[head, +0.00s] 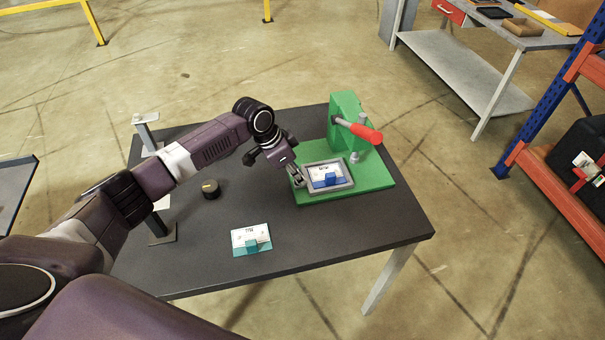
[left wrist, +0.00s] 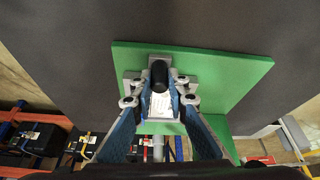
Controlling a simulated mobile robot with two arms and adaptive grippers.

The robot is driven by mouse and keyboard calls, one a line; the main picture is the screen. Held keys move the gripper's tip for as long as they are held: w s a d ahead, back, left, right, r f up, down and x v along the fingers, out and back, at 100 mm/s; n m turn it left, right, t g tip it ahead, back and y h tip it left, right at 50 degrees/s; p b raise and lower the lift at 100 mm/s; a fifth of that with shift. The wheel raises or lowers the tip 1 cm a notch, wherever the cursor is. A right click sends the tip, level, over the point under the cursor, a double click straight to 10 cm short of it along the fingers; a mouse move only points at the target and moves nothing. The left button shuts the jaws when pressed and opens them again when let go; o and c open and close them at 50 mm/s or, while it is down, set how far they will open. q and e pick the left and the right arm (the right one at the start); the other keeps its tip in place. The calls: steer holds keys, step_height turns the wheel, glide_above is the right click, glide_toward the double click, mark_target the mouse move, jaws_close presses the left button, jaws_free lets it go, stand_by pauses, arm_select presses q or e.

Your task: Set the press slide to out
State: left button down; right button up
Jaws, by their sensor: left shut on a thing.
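The green press (head: 346,112) stands on the dark table, with a red-tipped lever (head: 366,134). Its slide, a grey-framed tray (head: 344,161), lies on the green base at the left of the press ram. A white card with a blue block (head: 327,180) sits in it. My left gripper (head: 297,178) is at the slide's left side. In the left wrist view the left gripper (left wrist: 159,98) has its fingers on both sides of a black handle (left wrist: 160,75) at the slide's edge, shut on it. The fingers and wrist partly hide the slide there. My right gripper is not in view.
A teal holder with a white card (head: 251,239) stands at the table's front. A small black round object (head: 210,189) and a grey stand (head: 161,232) are to the left. The table (head: 330,240) is clear in front of the press. A shelf rack (head: 541,117) stands at the right.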

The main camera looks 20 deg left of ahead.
arm_select(q)
steer(key=shift+s+a+r+p, duration=0.1)
steer(key=shift+s+a+p, duration=0.15)
steer(key=shift+s+a, duration=0.25)
steer(key=shift+s+a+r+p, duration=0.1)
steer(key=shift+s+a+p, duration=0.15)
steer(key=shift+a, duration=0.4)
steer(key=shift+s+a+f, duration=0.1)
steer(key=shift+a+f, duration=0.1)
steer(key=c, duration=1.9)
jaws_free()
steer(key=shift+s+a, duration=0.1)
steer(key=shift+c, duration=0.2)
steer(key=shift+o, duration=0.3)
steer(key=shift+r, duration=0.1)
steer(key=shift+s+a+r, duration=0.1)
steer(key=shift+a+r, duration=0.05)
steer(key=shift+r, duration=0.2)
steer(key=v, duration=1.1)
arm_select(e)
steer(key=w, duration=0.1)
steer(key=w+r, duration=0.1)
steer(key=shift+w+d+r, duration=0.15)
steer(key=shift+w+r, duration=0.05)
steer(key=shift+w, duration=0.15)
arm_select(q)
steer(key=shift+s, duration=0.1)
